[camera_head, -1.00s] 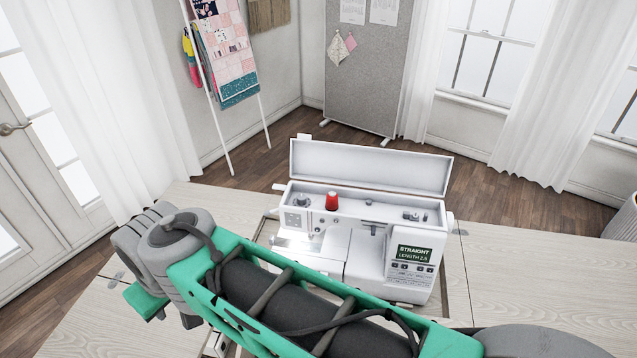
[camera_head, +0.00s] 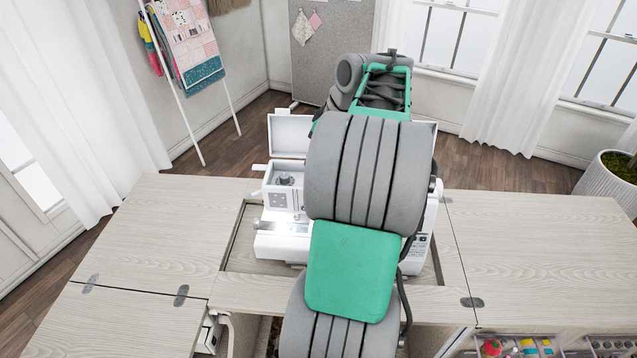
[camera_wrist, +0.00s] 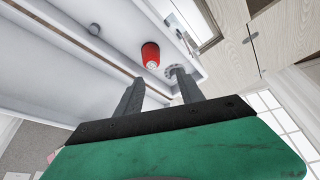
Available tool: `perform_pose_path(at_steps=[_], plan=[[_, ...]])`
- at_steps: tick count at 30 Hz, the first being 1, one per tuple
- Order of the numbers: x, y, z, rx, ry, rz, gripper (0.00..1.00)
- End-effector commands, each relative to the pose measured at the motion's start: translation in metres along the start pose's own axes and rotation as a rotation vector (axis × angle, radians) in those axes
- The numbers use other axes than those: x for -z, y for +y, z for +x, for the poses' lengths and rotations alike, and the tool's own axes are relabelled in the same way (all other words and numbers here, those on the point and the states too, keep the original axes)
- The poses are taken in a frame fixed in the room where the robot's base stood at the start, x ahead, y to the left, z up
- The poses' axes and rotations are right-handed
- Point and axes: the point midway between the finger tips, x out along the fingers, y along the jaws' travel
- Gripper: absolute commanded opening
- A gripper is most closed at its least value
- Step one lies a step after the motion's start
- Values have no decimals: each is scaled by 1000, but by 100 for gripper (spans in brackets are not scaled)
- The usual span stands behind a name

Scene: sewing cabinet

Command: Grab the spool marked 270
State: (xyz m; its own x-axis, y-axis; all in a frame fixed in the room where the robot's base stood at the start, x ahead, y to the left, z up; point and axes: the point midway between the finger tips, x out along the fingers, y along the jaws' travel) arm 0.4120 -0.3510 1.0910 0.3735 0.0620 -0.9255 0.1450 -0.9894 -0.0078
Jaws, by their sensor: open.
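The white sewing machine (camera_head: 283,240) stands in the recess of the cabinet with its lid up. My arm covers much of its middle and right side in the head view. A red spool (camera_wrist: 150,55) stands in the machine's top tray in the wrist view. It is hidden behind my arm in the head view. No number on it is readable. My gripper (camera_wrist: 158,78) is open and empty in the wrist view. Its two fingers point toward the tray, and the spool lies just beyond and between the fingertips, apart from them.
The machine's raised lid (camera_head: 289,132) stands behind the tray. A grey round knob (camera_wrist: 174,71) is close to the spool. Bare tabletop (camera_head: 540,230) lies to the right. An organiser drawer with sewing items (camera_head: 515,346) shows at the lower right.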

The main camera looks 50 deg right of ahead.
Motion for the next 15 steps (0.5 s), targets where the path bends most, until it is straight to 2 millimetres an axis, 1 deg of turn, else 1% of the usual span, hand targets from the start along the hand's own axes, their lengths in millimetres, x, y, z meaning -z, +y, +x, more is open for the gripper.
perform_pose_path(at_steps=[1, 3, 10, 15], plan=[[-10, 12, 1, -2, 3, -2, 45], [-14, 18, 5, 0, 5, -9, 45], [-15, 16, 36, 1, 5, -10, 45], [-17, 14, 66, 0, 4, -9, 45]])
